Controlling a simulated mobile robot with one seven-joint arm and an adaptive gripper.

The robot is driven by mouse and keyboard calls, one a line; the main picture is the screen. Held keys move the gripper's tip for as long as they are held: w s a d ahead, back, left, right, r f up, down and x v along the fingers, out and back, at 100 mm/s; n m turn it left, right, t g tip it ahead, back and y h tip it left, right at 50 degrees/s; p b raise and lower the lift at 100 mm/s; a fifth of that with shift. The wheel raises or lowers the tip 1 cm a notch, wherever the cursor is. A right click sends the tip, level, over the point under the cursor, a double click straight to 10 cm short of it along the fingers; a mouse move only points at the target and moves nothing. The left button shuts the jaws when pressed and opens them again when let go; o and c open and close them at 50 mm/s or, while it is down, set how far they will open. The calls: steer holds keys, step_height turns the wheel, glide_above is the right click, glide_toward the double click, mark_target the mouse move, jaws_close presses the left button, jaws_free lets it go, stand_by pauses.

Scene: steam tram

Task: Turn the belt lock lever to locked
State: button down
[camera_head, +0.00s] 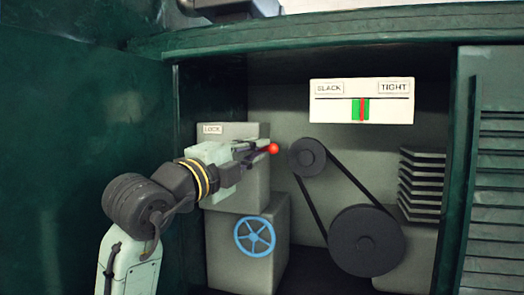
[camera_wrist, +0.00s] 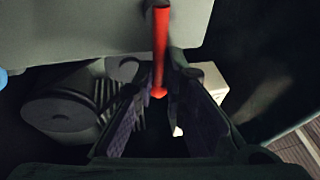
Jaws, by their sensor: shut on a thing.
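The belt lock lever is a red rod with a rounded end, seen in the wrist view (camera_wrist: 160,42) coming out of a grey box. In the head view only its red knob (camera_head: 273,148) shows, just past my fingertips. My gripper (camera_head: 258,150) reaches in from the left in front of the upper grey box (camera_head: 252,131), which bears a LOCK label (camera_head: 212,129). In the wrist view my gripper (camera_wrist: 164,80) has its fingers on both sides of the rod near its rounded end, shut on it. The fingers hide most of the lever in the head view.
A blue handwheel (camera_head: 254,237) is on the lower grey box below my gripper. A small pulley (camera_head: 306,157) and large pulley (camera_head: 366,241) with a belt stand to the right. On the SLACK–TIGHT gauge (camera_head: 335,87), the red needle is over the green band. Green cabinet walls enclose the space.

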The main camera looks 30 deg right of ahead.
steer(key=shift+m, duration=0.3)
steer(key=c, duration=1.7)
jaws_free()
steer(key=shift+f, duration=0.1)
steer(key=shift+d, duration=0.2)
